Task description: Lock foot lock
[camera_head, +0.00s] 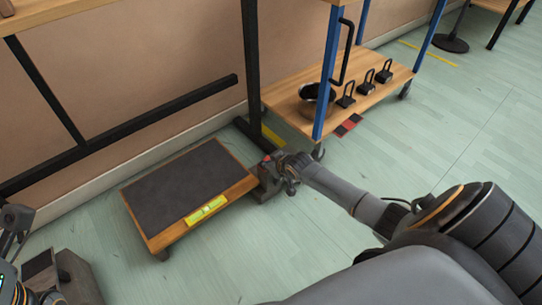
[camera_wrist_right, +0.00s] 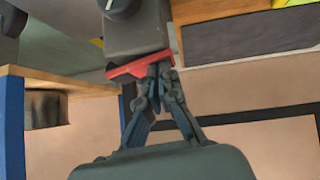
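The foot lock (camera_head: 268,178) is a small grey housing with a red pedal, on the floor at the right end of a low wooden platform. In the right wrist view its grey body (camera_wrist_right: 135,30) is at the top, with the red pedal (camera_wrist_right: 140,65) along its edge. My right gripper (camera_head: 289,170) is right beside the pedal. In the wrist view its fingertips (camera_wrist_right: 157,76) are close together at the pedal's edge, with nothing visible between them. Whether they press on it cannot be told. My left arm (camera_head: 8,285) shows only partly at the left edge; its fingers are unclear.
The platform (camera_head: 190,185) has a dark top and a yellow level-like label (camera_head: 206,210). Behind, a blue-posted cart (camera_head: 400,77) carries a metal pot (camera_head: 310,103) and several black weights (camera_head: 366,82). Black frame legs stand along the wall. The floor at right is open.

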